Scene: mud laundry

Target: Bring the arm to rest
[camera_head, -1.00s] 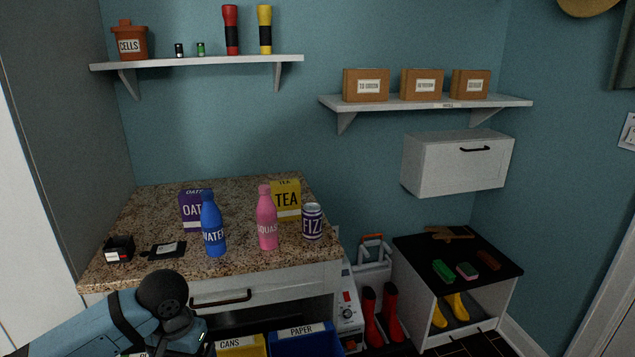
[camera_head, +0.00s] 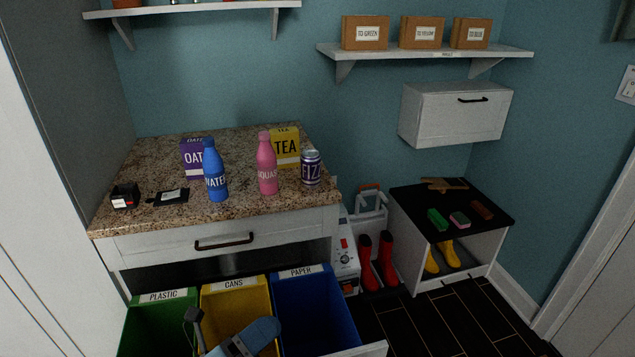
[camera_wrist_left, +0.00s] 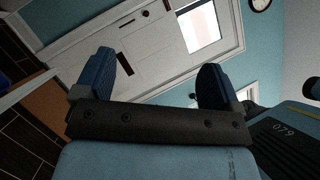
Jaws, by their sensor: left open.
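My left gripper (camera_wrist_left: 158,76) shows in the left wrist view with its two blue fingers spread wide and nothing between them. Behind the fingers are a white door and a teal wall. In the head view, part of my left arm (camera_head: 245,339) is low at the bottom edge, in front of the yellow bin. My right gripper is not in view.
A granite counter (camera_head: 150,208) holds a blue bottle (camera_head: 215,172), a pink bottle (camera_head: 267,166), boxes and a can (camera_head: 311,168). Below stand a green bin (camera_head: 160,320), yellow bin (camera_head: 235,302) and blue bin (camera_head: 312,310). Dark floor at the right is clear.

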